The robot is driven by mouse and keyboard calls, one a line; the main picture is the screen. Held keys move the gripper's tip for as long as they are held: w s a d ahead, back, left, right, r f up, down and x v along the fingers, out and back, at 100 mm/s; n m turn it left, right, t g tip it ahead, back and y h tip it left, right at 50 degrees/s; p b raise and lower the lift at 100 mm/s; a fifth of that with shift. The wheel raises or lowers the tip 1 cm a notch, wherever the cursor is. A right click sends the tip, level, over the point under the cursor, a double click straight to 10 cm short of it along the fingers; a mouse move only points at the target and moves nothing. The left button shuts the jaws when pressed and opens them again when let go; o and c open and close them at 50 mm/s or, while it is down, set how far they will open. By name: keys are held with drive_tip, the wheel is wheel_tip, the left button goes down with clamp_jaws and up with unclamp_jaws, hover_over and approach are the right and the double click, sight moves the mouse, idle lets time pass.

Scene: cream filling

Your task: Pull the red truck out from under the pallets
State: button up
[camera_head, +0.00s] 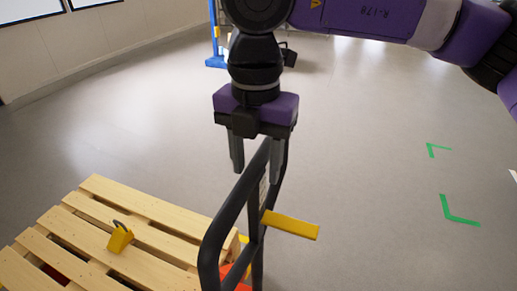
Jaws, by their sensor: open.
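The red truck shows as a small red part (241,279) at the bottom, beside the pallet. Its black looped handle (218,240) rises upright from it, with a yellow lever (290,225) sticking out to the right. The wooden pallet (160,211) is at the lower left; a bit of red shows between its slats. Most of the truck is hidden under the pallet or out of frame. My gripper (256,172) points down with its fingers apart, at the upper end of the handle. The handle top appears between the fingers; I cannot tell whether they touch it.
A yellow padlock-like object (119,239) lies on the pallet. Green corner marks (459,211) are on the grey floor at right. The floor to the right of the handle is clear. A blue stand (215,61) is at the back.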

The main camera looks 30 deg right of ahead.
sight(257, 189)
drive_tip(key=shift+f+p, duration=0.6)
drive_tip(key=shift+f, duration=2.45)
clamp_jaws()
idle(0.7)
